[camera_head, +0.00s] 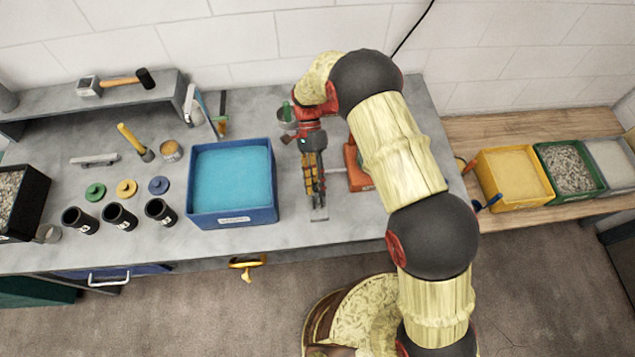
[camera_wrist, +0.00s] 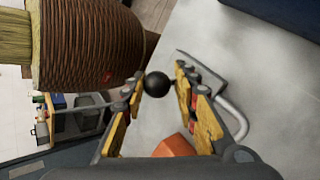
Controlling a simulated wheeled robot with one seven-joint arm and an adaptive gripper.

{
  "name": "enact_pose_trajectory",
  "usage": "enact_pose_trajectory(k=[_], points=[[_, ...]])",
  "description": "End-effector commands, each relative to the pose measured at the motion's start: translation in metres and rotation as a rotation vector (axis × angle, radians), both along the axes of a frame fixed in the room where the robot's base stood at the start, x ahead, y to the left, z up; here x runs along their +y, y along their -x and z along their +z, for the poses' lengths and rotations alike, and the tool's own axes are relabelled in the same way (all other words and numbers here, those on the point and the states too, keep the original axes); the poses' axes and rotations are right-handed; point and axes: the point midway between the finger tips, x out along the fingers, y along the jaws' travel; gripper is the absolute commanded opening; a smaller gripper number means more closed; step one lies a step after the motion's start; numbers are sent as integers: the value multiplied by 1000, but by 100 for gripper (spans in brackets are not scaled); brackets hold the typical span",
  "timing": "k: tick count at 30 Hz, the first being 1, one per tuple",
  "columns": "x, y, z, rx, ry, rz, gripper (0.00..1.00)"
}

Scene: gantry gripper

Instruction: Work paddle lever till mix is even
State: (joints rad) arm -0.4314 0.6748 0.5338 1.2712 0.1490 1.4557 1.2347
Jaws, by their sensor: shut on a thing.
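My gripper (camera_head: 317,197) points down over the grey bench, right of the blue bin. In the wrist view its two yellow-padded fingers (camera_wrist: 166,80) close around a black ball knob (camera_wrist: 157,85), which looks like the lever's end. The blue bin (camera_head: 232,216) holds a smooth light-blue fill (camera_head: 232,178). I cannot tell whether the lever belongs to it. An orange-red block (camera_head: 357,170) stands right of my gripper; an orange part shows in the wrist view (camera_wrist: 178,146).
Black cups (camera_head: 120,216), coloured lids (camera_head: 126,188) and a yellow-handled tool (camera_head: 134,140) lie left of the bin. A hammer (camera_head: 120,82) lies on the raised shelf. Yellow (camera_head: 520,204) and green (camera_head: 577,196) bins stand on the wooden bench at right.

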Motion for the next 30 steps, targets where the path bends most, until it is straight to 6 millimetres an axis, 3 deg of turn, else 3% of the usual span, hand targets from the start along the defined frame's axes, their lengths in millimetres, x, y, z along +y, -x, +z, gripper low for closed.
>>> enact_pose_trajectory(k=[3, 30], points=[[-2, 3, -6, 84, 23, 2, 0], [6, -26, -18, 63, 16, 2, 0]])
